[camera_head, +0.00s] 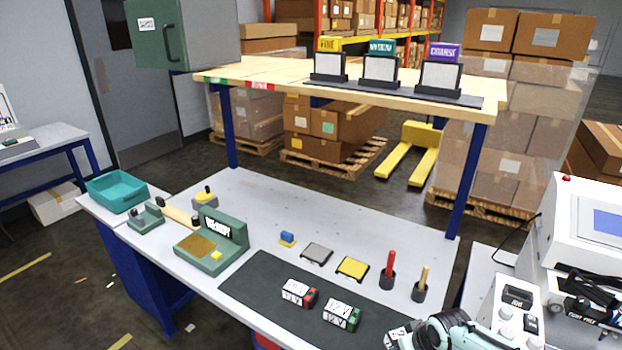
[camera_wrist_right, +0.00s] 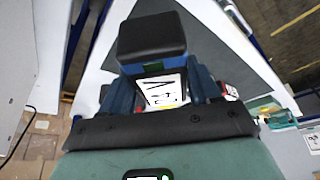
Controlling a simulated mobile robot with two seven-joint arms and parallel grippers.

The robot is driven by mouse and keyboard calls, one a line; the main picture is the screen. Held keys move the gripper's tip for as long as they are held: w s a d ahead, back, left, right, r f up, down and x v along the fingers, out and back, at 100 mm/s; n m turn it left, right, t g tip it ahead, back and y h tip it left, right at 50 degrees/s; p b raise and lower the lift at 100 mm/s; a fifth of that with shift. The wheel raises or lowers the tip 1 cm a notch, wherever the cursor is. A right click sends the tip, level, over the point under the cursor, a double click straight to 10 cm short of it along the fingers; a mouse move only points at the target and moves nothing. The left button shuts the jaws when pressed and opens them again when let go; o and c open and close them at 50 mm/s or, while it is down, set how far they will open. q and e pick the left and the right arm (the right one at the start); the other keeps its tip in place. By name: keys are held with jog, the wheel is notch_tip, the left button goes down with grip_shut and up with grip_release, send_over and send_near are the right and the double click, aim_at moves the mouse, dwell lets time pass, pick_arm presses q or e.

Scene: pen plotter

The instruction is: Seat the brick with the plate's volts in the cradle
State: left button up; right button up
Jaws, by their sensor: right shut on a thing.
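My right gripper (camera_head: 408,338) is at the bottom edge of the head view, over the right end of the dark mat. A white-labelled brick with a red end (camera_head: 299,293) and one with a green end (camera_head: 342,315) lie on the mat. The volts are not legible. My left gripper is not in view.
A dark mat (camera_head: 254,287) covers the bench front. A teal tray (camera_head: 117,191) is far left. A wooden shelf (camera_head: 275,75) spans the back.

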jog(key=s+a+f+m+h, duration=0.1)
jog(key=a+f+m, duration=0.2)
jog(key=a+f, duration=0.1)
jog(key=shift+s+a+p, duration=0.35)
jog(key=shift+s+a, duration=0.05)
